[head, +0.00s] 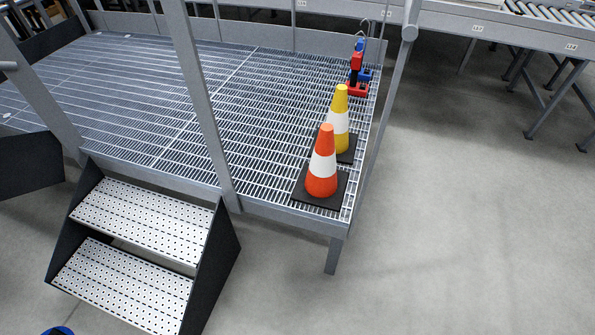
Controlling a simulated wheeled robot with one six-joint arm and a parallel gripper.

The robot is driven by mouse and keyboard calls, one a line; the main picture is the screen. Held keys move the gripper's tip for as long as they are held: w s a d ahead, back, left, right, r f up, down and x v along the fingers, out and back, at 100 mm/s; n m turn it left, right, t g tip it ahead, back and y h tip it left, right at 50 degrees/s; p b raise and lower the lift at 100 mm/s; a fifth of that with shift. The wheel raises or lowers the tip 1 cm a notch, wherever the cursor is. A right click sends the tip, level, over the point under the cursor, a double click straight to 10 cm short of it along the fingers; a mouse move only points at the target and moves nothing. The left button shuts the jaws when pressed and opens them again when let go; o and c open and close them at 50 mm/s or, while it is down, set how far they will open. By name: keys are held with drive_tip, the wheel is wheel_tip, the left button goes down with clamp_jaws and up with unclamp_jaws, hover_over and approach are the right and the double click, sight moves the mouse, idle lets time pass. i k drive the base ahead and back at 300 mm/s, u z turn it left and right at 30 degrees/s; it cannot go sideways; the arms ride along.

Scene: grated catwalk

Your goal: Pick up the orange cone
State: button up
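The orange cone (321,181) has a white band and a black square base. It stands upright on the grated catwalk (150,110), close to its front right corner. A yellow cone (341,141) with a white band and black base stands just behind it, partly hidden by the orange cone. My gripper is not in view.
Two perforated steps (140,220) lead up to the catwalk at the lower left. Grey railing posts (200,110) rise along its front and right edges. A red and blue object (357,72) stands behind the cones. A roller conveyor (550,12) is at the upper right. The concrete floor (480,220) at right is clear.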

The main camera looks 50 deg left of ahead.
sight(319, 183)
drive_tip(key=u, duration=0.85)
drive_tip(key=i, duration=0.75)
drive_tip(key=u, duration=1.15)
drive_tip(key=i, duration=0.25)
drive_tip(key=u, duration=0.1)
